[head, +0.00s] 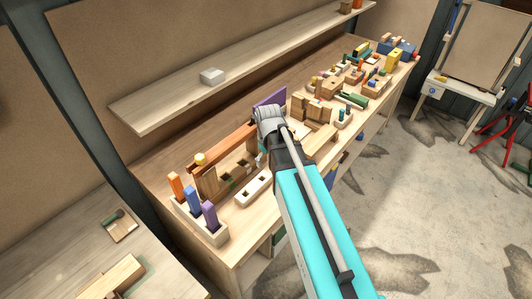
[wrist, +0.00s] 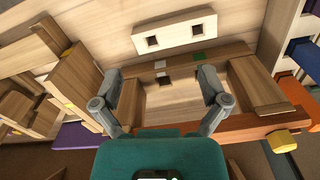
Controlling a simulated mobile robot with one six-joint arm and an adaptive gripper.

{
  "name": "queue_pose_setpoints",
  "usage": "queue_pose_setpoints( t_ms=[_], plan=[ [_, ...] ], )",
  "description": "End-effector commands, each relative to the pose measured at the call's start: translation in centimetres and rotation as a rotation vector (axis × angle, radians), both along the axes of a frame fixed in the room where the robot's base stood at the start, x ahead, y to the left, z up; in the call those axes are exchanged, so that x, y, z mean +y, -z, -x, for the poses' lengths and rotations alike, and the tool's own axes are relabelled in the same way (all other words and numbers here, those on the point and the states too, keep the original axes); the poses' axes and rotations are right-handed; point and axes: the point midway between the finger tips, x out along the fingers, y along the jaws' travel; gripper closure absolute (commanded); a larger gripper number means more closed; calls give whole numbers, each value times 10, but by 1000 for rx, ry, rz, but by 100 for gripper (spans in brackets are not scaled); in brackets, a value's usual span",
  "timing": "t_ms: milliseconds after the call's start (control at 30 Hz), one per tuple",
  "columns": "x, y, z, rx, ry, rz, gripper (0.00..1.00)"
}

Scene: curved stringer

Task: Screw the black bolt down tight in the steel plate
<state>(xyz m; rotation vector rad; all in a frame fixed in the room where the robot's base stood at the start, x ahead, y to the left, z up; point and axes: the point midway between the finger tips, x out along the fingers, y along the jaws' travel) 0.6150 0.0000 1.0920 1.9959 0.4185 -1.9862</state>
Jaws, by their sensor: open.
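My gripper (wrist: 160,100) is open in the wrist view, its two grey fingers spread wide with nothing held between them. It hangs above a wooden frame on the workbench. In the head view my gripper (head: 259,160) is small and mostly hidden by my own wrist, over the bench beside that frame. I cannot make out a black bolt or a steel plate in either view.
A pale block with two square holes (wrist: 175,34) lies beyond the fingers. An orange-brown bar (head: 222,146) with a yellow knob (head: 200,158) is close by. A holder with colored pegs (head: 214,235) stands left. Many wooden toys crowd the bench's right; a shelf (head: 160,104) runs behind.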

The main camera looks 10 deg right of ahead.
Motion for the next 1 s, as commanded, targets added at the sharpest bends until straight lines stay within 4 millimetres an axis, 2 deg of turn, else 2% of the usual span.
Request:
queue_pose_setpoints(
  t_ms=[100, 600, 1000],
  plan=[
    [0, 15, 16, 1, 68, 0, 6],
    [0, 52, 67, 5, 346, -1, 6],
    [0, 58, 77, 5, 415, -1, 6]
  ],
)
